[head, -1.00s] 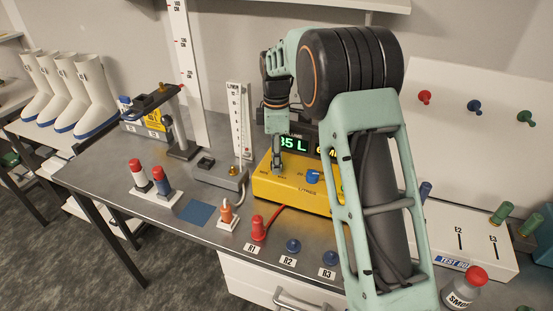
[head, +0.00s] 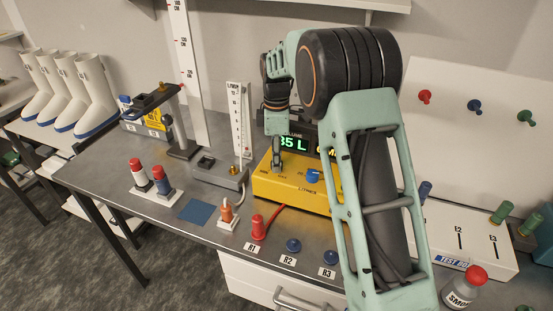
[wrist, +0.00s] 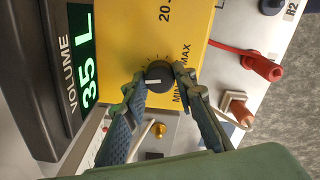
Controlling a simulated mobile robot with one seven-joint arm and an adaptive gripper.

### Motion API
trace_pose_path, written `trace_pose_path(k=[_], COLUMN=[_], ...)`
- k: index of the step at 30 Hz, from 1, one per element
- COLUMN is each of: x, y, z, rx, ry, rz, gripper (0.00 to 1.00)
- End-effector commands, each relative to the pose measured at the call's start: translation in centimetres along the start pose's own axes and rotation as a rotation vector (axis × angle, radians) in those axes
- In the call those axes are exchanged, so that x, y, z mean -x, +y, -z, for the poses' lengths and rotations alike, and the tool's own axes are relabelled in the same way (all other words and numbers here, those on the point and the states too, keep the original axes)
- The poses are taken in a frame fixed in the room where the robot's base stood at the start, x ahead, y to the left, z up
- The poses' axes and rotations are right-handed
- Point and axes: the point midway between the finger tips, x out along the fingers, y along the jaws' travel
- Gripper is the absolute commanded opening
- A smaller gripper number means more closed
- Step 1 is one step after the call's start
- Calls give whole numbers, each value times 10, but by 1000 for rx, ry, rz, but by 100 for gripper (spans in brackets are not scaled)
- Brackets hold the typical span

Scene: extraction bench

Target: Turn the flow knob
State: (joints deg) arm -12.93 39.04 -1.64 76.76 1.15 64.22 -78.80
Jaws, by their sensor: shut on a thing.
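The flow knob (wrist: 158,77) is a small black dial with a white pointer line, on the yellow panel of the instrument. In the wrist view it sits between my two fingertips, which touch its sides, with MIN and MAX printed beside it. My gripper (wrist: 160,73) is shut on it. In the head view my gripper (head: 277,163) reaches down onto the left part of the yellow instrument (head: 290,191), and the black knob is hidden behind the fingers. A green display (head: 293,143) reads 35 L.
A blue knob (head: 313,176) is on the same panel, to the right of my gripper. A flow tube stand (head: 238,130) is at the left. A red plug (head: 258,228) and blue sockets (head: 293,246) are in front. A blue mat (head: 198,212) lies on clear bench.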

Motion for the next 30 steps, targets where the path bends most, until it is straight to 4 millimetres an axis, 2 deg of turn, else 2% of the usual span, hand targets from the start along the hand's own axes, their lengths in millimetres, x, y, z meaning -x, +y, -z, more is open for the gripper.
trace_pose_path(k=[21, 30], x=[1, 1], y=[0, 1], z=[0, 0], rx=[-455, -568], ry=[0, 0], rz=[-1, -1], gripper=[1, 1])
